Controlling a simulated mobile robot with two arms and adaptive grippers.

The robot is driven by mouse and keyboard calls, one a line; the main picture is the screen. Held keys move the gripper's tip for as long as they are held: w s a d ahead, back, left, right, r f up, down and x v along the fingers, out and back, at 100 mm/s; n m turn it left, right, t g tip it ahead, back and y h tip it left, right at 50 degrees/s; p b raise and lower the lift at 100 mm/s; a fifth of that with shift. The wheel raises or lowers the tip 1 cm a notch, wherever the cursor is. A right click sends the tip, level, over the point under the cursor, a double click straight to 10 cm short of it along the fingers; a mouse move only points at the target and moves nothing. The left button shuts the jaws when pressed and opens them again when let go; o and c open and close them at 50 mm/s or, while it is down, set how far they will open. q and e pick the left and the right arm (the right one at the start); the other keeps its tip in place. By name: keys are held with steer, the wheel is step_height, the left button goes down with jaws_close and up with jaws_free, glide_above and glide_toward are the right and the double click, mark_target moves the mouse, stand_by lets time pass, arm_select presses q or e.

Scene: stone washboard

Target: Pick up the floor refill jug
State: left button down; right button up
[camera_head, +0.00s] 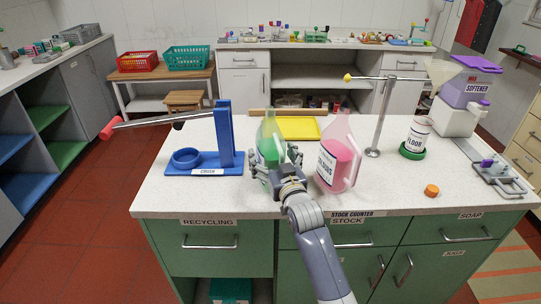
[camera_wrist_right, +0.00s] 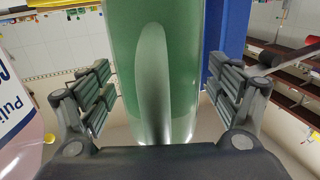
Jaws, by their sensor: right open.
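A translucent green jug (camera_head: 268,134) stands on the stock counter (camera_head: 230,195), just left of a pink jug (camera_head: 338,158). Its label cannot be read here, so I cannot confirm that it is the floor refill jug. My right gripper (camera_head: 281,166) is at the near side of the green jug and hides part of its lower body. In the right wrist view the green jug (camera_wrist_right: 150,70) fills the space between the open fingers of my right gripper (camera_wrist_right: 158,95). My left gripper is not in view.
The pink jug is close on the right. A blue stand (camera_head: 225,140) is close on the left. A yellow tray (camera_head: 299,128) lies behind. A FLOOR bottle (camera_head: 419,132) stands in a green ring, with a metal post (camera_head: 380,125) and orange cap (camera_head: 431,190) nearby.

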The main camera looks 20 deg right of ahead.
steer(key=c, duration=1.6)
steer(key=shift+r, duration=0.2)
steer(key=c, duration=0.3)
